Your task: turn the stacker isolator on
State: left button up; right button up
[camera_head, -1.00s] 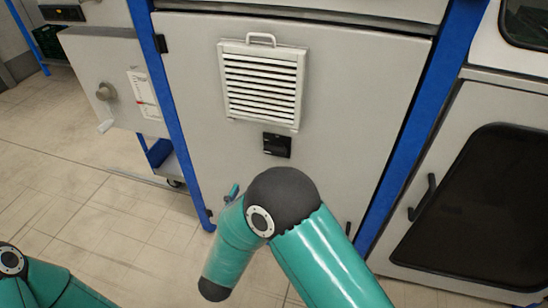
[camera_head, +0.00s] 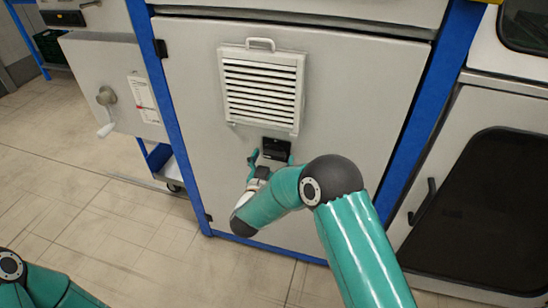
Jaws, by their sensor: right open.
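A small black fitting (camera_head: 275,148) is set in the grey cabinet door (camera_head: 350,100), just below the vent. I cannot tell whether it is the stacker isolator, and no switch position can be read. My right gripper (camera_head: 271,159) is open at this fitting, with one teal finger at its left and one at its right. I cannot tell whether the fingers touch it. The gripper and wrist cover the door just below the fitting. My left gripper is out of view; only part of my left arm shows at the bottom left.
A white louvred vent (camera_head: 262,88) with a top handle stands out above the fitting. Blue posts (camera_head: 172,120) flank the door. A grey box (camera_head: 88,70) with a round knob and crank (camera_head: 107,97) is at the left. A dark-windowed door is at the right. The left floor is clear.

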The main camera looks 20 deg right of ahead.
jog(key=shift+c, duration=0.2)
jog(key=c, duration=1)
jog(key=shift+d, duration=0.15)
jog(key=shift+c, duration=0.5)
jog(key=shift+f+m+b, duration=0.2)
jog(key=shift+m+b, duration=0.4)
jog(key=shift+b, duration=0.4)
jog(key=shift+s+d+f+m+b, duration=0.1)
jog(key=shift+m+b, duration=4.1)
jog(key=shift+b, duration=1.3)
jog(key=shift+s+d+f+m+b, duration=0.1)
jog(key=shift+m+b, duration=4.1)
jog(key=shift+b, duration=1.25)
jog(key=o, duration=1.1)
jog(key=shift+o, duration=0.2)
jog(key=shift+a+r, duration=0.1)
